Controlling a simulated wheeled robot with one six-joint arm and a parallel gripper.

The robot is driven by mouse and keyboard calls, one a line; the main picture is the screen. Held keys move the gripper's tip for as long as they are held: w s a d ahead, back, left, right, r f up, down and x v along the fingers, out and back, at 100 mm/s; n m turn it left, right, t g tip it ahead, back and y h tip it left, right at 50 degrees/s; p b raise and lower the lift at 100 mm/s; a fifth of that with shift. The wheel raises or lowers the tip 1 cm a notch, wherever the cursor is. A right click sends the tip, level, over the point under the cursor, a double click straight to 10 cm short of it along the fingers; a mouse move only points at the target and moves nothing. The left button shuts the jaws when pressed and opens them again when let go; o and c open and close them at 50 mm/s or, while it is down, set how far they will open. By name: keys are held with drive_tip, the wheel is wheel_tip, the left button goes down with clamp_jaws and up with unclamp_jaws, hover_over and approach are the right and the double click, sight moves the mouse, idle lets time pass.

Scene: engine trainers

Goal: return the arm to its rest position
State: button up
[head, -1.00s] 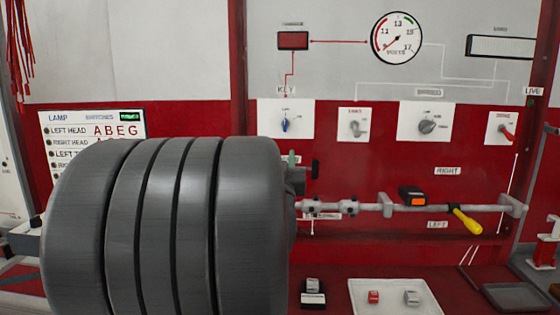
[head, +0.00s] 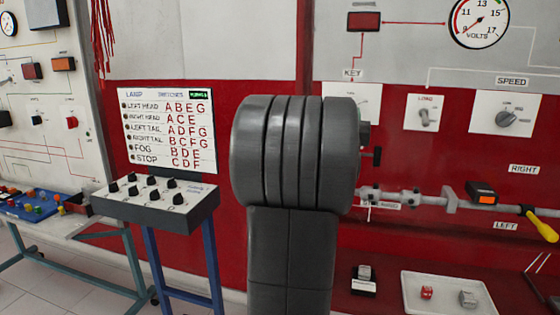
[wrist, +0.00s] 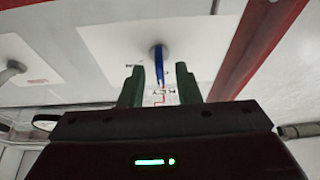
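My grey arm (head: 290,250) stands upright in the middle of the head view, close to the red panel, and hides most of my gripper. In the wrist view my gripper (wrist: 160,88) shows two green fingers spread apart with a clear gap between them. The blue key switch (wrist: 158,65) on its white plate appears between and beyond the fingertips; I cannot tell whether they touch it. Nothing is seen held. In the head view the key plate (head: 368,97) is partly covered by my arm and the blue knob is hidden.
A metal rail (head: 420,200) with a yellow-handled tool (head: 541,224) runs along the panel at right. A white tray (head: 410,285) with small parts lies below it. A switch box (head: 155,205) on a blue stand is left of my arm. Floor (head: 75,285) shows at lower left.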

drive_tip(key=shift+w+d+r, duration=0.15)
drive_tip(key=shift+w+r, duration=0.1)
drive_tip(key=shift+w, duration=0.25)
drive_tip(key=shift+s+f, duration=0.1)
